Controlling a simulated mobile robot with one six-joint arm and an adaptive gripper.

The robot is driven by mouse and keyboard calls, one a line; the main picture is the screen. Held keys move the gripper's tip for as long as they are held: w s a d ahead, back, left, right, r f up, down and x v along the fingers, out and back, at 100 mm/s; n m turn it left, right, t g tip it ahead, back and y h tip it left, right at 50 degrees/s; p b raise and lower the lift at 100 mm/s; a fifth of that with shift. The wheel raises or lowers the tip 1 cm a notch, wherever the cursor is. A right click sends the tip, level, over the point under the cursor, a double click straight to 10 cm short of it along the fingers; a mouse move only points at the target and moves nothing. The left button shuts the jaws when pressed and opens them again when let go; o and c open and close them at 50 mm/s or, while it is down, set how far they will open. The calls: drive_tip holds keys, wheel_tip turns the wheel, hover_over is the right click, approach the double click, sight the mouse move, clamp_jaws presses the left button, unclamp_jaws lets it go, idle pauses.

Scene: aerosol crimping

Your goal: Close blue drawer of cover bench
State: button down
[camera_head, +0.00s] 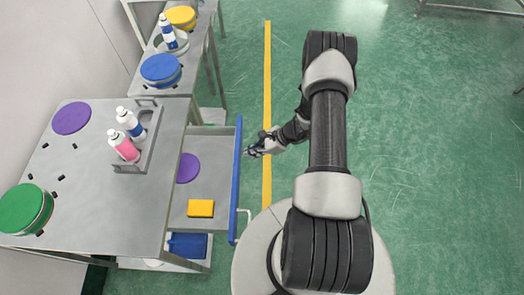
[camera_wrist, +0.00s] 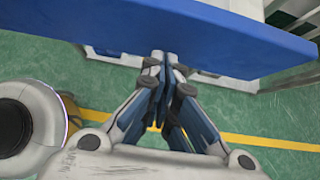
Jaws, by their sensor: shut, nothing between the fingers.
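The drawer (camera_head: 213,205) of the metal bench (camera_head: 88,165) is pulled out to the right, with a long blue front (camera_head: 236,180). Inside it lie a purple disc (camera_head: 188,168) and a yellow block (camera_head: 201,208). My gripper (camera_head: 250,151) is shut and empty, just right of the blue front in the head view. In the wrist view, the blue front (camera_wrist: 190,28) spans the top, and my shut fingertips (camera_wrist: 163,55) are close to its lower edge. I cannot tell whether they touch it.
On the bench top stand a green round container (camera_head: 25,208), a purple disc (camera_head: 71,118) and a rack (camera_head: 140,140) with two bottles. A second bench (camera_head: 188,62) stands behind. A blue bin (camera_head: 188,245) sits below the drawer. Green floor with a yellow line (camera_head: 267,60) is open to the right.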

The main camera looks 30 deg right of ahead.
drive_tip(key=shift+w+a, duration=0.15)
drive_tip(key=shift+a, duration=0.05)
idle(0.3)
drive_tip(key=b, duration=0.6)
approach(190, 154)
drive_tip(key=x, duration=0.5)
drive_tip(key=shift+d+f, duration=0.2)
drive_tip(key=shift+f, duration=0.4)
drive_tip(key=shift+w+a, duration=0.2)
drive_tip(key=shift+a, duration=0.25)
drive_tip(key=shift+a+r, duration=0.1)
drive_tip(key=shift+w, duration=0.1)
